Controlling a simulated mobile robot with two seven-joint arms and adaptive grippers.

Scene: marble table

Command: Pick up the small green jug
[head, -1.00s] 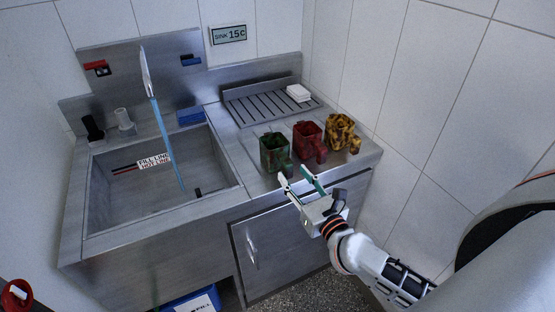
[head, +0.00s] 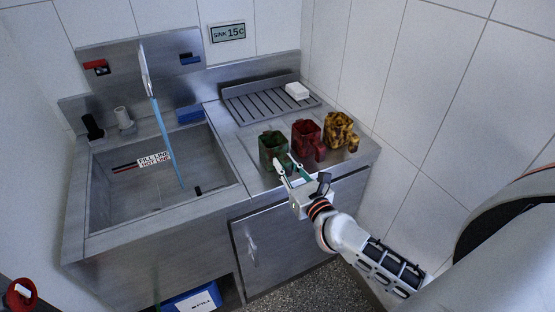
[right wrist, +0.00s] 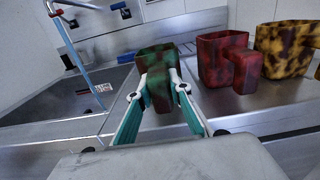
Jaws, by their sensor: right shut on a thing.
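The small green jug (head: 270,146), mottled dark green and brown, stands upright on the steel counter right of the sink. It is the leftmost of three jugs. My right gripper (head: 285,162) reaches it from the front. In the right wrist view, the fingers (right wrist: 160,84) sit on either side of the near part of the green jug (right wrist: 156,60), shut on it. The exact contact is partly hidden by the fingers. The jug appears to rest on the counter. My left gripper is not in view.
A red jug (head: 303,134) and a yellow-brown jug (head: 337,126) stand close by on the right. A white block (head: 297,91) lies on the ribbed drainer (head: 262,103) behind. The sink basin (head: 120,195) with a tall tap (head: 146,75) is on the left.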

